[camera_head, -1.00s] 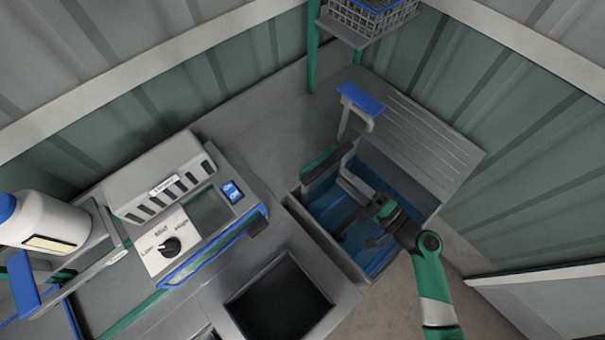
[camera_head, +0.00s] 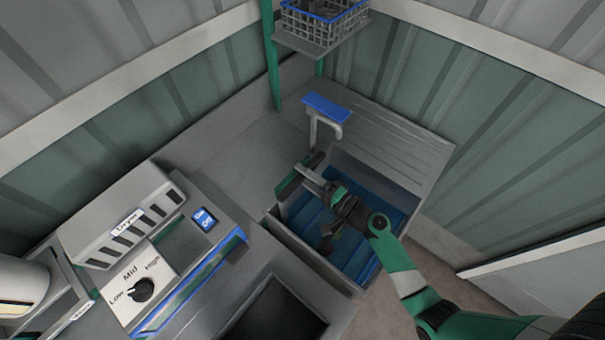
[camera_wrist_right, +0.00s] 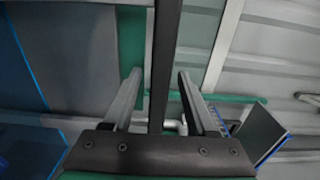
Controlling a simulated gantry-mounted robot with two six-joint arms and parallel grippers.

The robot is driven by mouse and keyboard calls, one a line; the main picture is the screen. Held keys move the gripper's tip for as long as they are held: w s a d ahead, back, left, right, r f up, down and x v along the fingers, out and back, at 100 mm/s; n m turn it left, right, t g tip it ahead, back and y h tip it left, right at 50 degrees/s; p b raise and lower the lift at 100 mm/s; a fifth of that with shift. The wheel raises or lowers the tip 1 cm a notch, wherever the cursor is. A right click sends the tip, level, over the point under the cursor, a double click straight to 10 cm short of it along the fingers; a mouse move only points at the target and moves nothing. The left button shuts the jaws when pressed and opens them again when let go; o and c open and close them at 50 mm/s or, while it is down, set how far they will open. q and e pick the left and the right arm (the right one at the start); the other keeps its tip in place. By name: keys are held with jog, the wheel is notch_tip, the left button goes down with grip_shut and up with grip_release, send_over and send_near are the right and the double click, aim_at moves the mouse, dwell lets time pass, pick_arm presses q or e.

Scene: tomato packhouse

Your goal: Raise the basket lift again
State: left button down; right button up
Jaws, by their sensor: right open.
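The wire basket (camera_head: 325,24) with a blue rim stands on a grey platform (camera_head: 306,47) carried by green posts, high at the back. Which part works the lift is not clear. A dark and green bar-like part (camera_head: 291,183) lies at the left rim of the blue-lined tank (camera_head: 300,250). My right gripper (camera_head: 312,172) is over that rim, close to this part. In the right wrist view its two grey fingers (camera_wrist_right: 160,88) are apart, with a dark upright bar (camera_wrist_right: 166,40) showing between them; contact cannot be told. My left gripper is out of view.
A bent grey spout with a blue top (camera_head: 327,106) stands behind the tank, before a ribbed drainboard (camera_head: 405,140). At left are a vented box (camera_head: 120,215), a Low-Mid-High dial (camera_head: 141,289) and a blue On/Off switch (camera_head: 204,219). A dark square opening (camera_head: 275,320) lies in front.

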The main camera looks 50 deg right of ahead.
jog(key=shift+w, duration=0.25)
grip_shut()
dwell(1.3)
